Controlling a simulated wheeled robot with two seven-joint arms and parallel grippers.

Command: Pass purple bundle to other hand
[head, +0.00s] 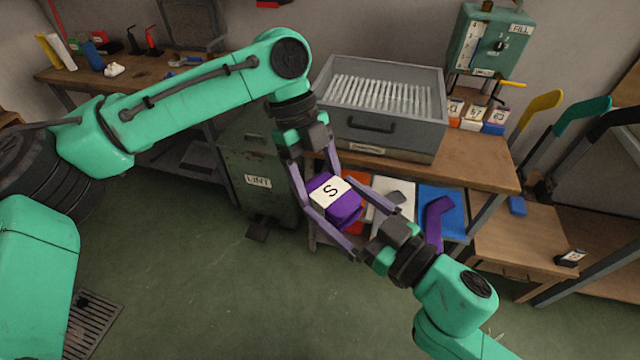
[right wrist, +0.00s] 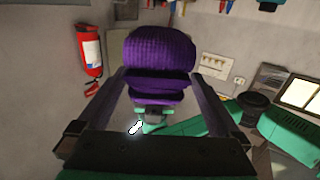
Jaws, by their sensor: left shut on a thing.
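The purple bundle (head: 347,211) with a white label marked S is in the middle of the head view, held in the air. My left gripper (head: 321,184) reaches down from above and is shut on it. My right gripper (head: 330,198) comes from the lower right, its two fingers spread on either side of the bundle. In the right wrist view the bundle (right wrist: 160,50) fills the space between the fingertips. That gripper looks open; whether its fingers touch the bundle is hard to tell.
A grey metal box (head: 372,128) with white rods stands on the wooden bench (head: 483,165) behind. A bin labelled LINT (head: 258,182) stands at the left of it. Open green floor (head: 200,270) lies below.

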